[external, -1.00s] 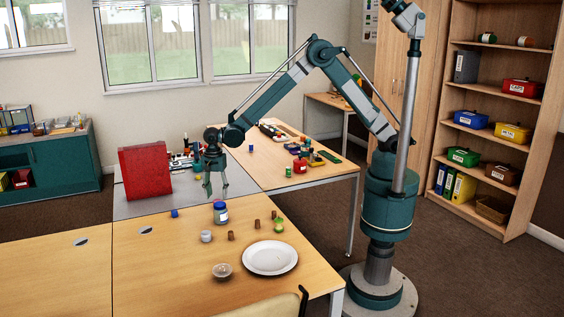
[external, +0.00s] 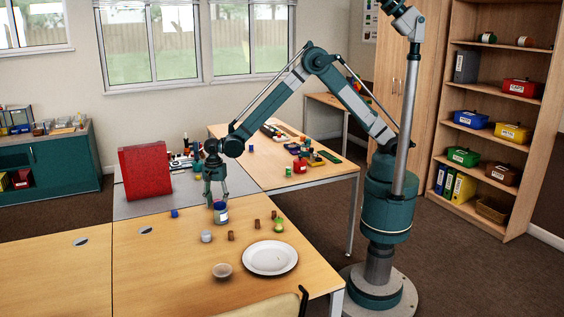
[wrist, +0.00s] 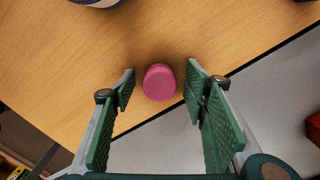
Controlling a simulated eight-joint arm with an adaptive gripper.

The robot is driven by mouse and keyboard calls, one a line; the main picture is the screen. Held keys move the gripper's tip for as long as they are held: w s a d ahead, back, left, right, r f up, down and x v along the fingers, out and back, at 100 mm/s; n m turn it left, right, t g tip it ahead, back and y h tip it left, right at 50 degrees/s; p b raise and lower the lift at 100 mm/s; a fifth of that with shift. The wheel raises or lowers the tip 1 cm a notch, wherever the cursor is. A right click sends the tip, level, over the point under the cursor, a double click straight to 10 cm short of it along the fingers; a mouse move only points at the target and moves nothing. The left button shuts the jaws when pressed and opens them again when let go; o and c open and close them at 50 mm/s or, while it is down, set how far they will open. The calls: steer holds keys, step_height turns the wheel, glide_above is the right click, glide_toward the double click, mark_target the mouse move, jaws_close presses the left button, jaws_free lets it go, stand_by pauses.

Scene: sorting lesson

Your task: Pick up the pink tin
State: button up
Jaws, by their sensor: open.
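The pink tin (wrist: 160,82) shows in the wrist view as a small rounded pink shape on the wooden table, close to its edge with the grey surface. My gripper (wrist: 160,88) is open, with one green-padded finger on each side of the tin in the picture. Clear gaps show between the tin and both fingers; I cannot tell the height left between them. In the external view my gripper (external: 216,198) points down just behind the blue-labelled jar (external: 221,215).
A red box (external: 145,172) stands on the grey surface to the left.

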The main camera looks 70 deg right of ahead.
steer(key=c, duration=1)
steer(key=shift+r+p, duration=0.95)
steer(key=shift+r, duration=4.05)
